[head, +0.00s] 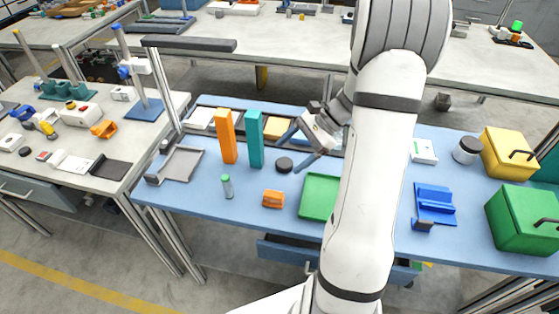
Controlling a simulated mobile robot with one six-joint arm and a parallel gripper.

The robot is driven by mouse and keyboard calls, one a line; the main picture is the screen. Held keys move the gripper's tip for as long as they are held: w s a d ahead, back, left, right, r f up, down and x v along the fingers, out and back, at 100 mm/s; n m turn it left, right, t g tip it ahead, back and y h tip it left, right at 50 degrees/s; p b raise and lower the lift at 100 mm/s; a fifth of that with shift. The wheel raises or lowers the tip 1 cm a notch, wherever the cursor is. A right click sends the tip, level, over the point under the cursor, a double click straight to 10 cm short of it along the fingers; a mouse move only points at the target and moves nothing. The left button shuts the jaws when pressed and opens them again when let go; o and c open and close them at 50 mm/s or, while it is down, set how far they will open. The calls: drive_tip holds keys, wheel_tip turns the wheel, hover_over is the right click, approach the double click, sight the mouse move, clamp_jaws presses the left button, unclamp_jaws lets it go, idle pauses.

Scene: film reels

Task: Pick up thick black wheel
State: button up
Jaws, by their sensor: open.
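A thick black wheel (284,164) lies flat on the blue tabletop (262,186), just right of the foot of the teal upright block. My gripper (297,149) hangs above and slightly right of the wheel, with its two blue-grey fingers spread apart. Nothing shows between the fingers. The lower fingertip appears close to the wheel's right side in the picture, but I cannot tell the height gap. My white arm hides part of the table's middle.
An orange upright block (226,136) and a teal upright block (255,139) stand left of the wheel. In front are a small orange piece (273,198), a green tray (317,197) and a small bottle (227,186). Compartment trays line the back.

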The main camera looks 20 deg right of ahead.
sight(287, 162)
drive_tip(key=w+d+f+m+t+y, duration=0.1)
drive_tip(key=d+f+m, duration=0.1)
drive_tip(key=w+d+f+m+t+y, duration=0.1)
drive_tip(key=d+f+m, duration=0.1)
drive_tip(key=d+f, duration=0.1)
drive_tip(key=w+d+f+m+t+y, duration=0.1)
drive_tip(key=w+d+f+m+t, duration=0.1)
drive_tip(key=d+f, duration=0.1)
drive_tip(key=shift+d, duration=0.25)
drive_tip(key=shift+m, duration=0.3)
drive_tip(key=x, duration=0.7)
drive_tip(key=shift+w+a+f+p, duration=0.1)
drive_tip(key=shift+w+f+p, duration=0.25)
drive_tip(key=shift+w+p, duration=0.05)
drive_tip(key=c, duration=1)
